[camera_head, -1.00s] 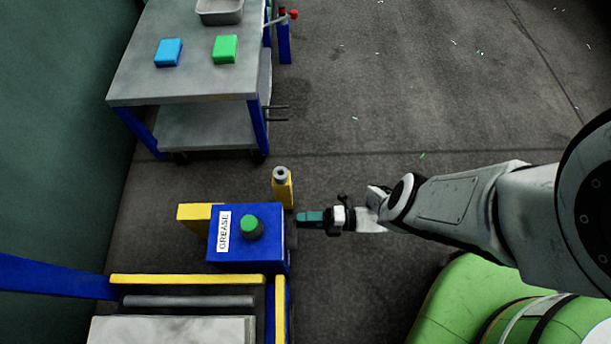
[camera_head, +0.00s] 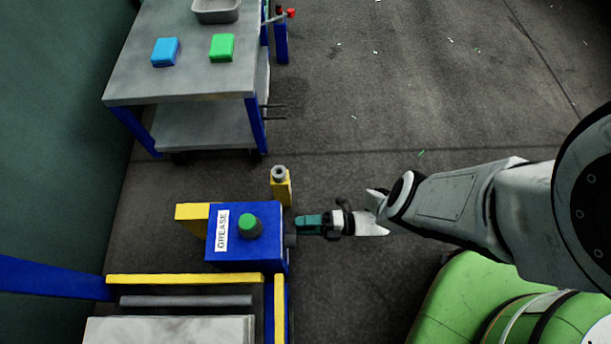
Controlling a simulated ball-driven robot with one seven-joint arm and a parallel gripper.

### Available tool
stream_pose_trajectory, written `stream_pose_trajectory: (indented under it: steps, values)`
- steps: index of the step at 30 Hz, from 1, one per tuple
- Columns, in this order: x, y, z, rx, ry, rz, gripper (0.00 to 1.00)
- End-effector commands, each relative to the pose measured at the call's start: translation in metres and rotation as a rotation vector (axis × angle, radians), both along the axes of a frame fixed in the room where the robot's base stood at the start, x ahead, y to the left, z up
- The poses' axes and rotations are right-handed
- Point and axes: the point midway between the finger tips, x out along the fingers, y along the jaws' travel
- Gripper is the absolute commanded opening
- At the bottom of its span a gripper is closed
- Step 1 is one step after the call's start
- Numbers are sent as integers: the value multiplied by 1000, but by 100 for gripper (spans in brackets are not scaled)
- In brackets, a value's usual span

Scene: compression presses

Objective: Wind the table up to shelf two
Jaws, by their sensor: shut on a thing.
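My gripper (camera_head: 374,212) reaches in from the right and is shut on a teal and black tool-like piece (camera_head: 311,225). The piece points left, close to the right side of the blue box labelled GREASE (camera_head: 260,250); whether it touches the box I cannot tell. A grey-topped table (camera_head: 185,82) with blue legs and a lower shelf stands at the upper left. Beside its right edge is a blue post (camera_head: 281,45) with a crank-like lever and red knob (camera_head: 291,13). Which shelf is number two is not readable here.
The table bears a blue block (camera_head: 165,52), a green block (camera_head: 222,48) and a grey tray (camera_head: 216,12). A short yellow post (camera_head: 281,188) stands behind the GREASE box. A yellow-edged frame (camera_head: 185,279) lies lower left.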

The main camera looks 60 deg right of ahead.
Motion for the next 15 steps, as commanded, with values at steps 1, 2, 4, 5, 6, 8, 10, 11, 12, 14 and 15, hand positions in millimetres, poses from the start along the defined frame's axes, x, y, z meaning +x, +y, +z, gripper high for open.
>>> stream_pose_trajectory:
  steps: [1, 2, 4, 5, 6, 8, 10, 11, 12, 14, 15]
  values:
    - [-5, 7, -2, 6, 7, 13, 48]
    - [-5, 6, -2, 6, 7, 12, 48]
    - [-5, 6, -2, 5, 8, 12, 48]
    - [-5, 6, -2, 5, 8, 11, 48]
    - [-5, 5, -3, 5, 8, 11, 48]
    - [-6, 4, -3, 4, 8, 9, 48]
    - [-11, -1, -3, 3, 7, 7, 48]
    - [-13, -4, -3, 2, 7, 5, 48]
    - [-17, -8, -3, 1, 7, 3, 48]
    - [-25, -14, -2, 0, 6, 1, 48]
    - [-31, -20, -3, 0, 5, -1, 48]
